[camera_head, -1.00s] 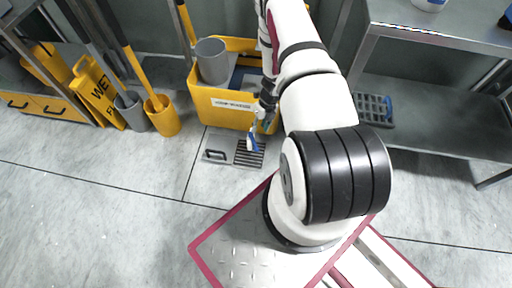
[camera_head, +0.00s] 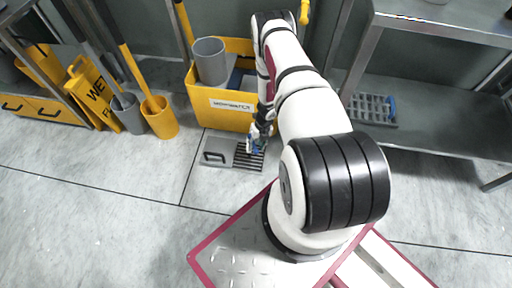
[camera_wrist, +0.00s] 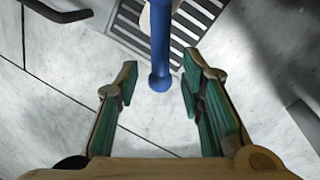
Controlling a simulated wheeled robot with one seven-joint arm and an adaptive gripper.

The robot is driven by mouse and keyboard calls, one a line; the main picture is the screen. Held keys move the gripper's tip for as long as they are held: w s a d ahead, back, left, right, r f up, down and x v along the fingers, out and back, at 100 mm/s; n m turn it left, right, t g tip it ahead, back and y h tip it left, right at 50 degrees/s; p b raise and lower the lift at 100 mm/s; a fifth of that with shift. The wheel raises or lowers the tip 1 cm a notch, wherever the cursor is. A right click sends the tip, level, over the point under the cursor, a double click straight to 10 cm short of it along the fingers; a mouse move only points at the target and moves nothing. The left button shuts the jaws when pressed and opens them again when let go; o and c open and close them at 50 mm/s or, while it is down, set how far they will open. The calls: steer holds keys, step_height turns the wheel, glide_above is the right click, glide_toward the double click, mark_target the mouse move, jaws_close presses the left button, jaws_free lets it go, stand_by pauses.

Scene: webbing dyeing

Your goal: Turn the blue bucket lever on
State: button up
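The blue lever (camera_wrist: 159,62) is a straight rod with a rounded end in the wrist view. Its upper end meets a pale part at the top edge. My gripper (camera_wrist: 160,84) is open, with one green-padded finger on each side of the rod's lower end and a visible gap on both sides. In the head view my gripper (camera_head: 257,143) is low in front of the yellow mop bucket (camera_head: 222,106), above the floor grate. A bit of blue (camera_head: 253,149) shows there, partly hidden by my gripper. The arm covers the bucket's right side.
A floor drain plate with a grate (camera_head: 222,152) lies below the gripper. A grey pail (camera_head: 209,60) sits in the bucket. Mops, a yellow wet-floor sign (camera_head: 92,92) and a yellow pot (camera_head: 159,118) stand left. A metal shelf (camera_head: 440,125) stands right. The front floor is clear.

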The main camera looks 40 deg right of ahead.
steer(key=shift+a+f, duration=0.1)
steer(key=shift+f, duration=0.35)
jaws_close()
